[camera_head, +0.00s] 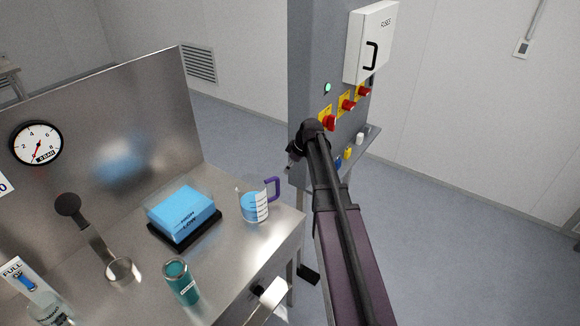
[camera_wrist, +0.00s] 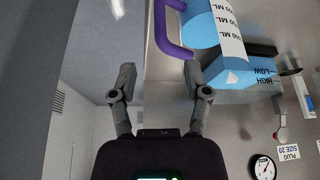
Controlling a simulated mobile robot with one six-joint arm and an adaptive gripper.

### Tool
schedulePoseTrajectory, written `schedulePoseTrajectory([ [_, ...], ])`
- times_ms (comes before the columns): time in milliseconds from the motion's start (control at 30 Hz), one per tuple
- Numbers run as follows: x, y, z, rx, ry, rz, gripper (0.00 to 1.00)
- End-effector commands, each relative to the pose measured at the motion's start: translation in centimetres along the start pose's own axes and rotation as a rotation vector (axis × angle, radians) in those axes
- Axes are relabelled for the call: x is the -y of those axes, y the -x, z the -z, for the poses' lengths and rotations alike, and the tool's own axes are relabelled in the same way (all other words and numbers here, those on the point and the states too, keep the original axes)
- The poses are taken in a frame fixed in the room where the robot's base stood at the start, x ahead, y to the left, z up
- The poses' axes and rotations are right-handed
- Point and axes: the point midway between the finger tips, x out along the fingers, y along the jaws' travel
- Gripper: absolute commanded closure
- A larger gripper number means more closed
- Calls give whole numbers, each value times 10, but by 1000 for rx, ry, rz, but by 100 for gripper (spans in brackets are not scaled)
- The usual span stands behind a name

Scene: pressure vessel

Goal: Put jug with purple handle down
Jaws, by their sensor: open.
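The jug with the purple handle (camera_head: 254,206) stands upright on the steel table near its right edge, with blue liquid inside. Its purple handle (camera_head: 273,189) is on the right side. In the wrist view the jug (camera_wrist: 231,38) is at the top, with its ML scale showing and its handle (camera_wrist: 160,28) just beyond the fingertips. My gripper (camera_wrist: 160,74) is open with nothing between its fingers, apart from the handle. In the head view, my arm hides most of the gripper.
A grey cabinet (camera_head: 318,75) with red switches rises behind my arm.

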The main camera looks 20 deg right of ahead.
Motion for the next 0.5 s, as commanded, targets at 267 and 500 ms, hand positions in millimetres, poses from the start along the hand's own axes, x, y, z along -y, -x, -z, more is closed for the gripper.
schedulePoseTrajectory([
  [267,17,-1,-1,18,-34,5,38],
  [500,84,-5,-7,107,-190,12,38],
])
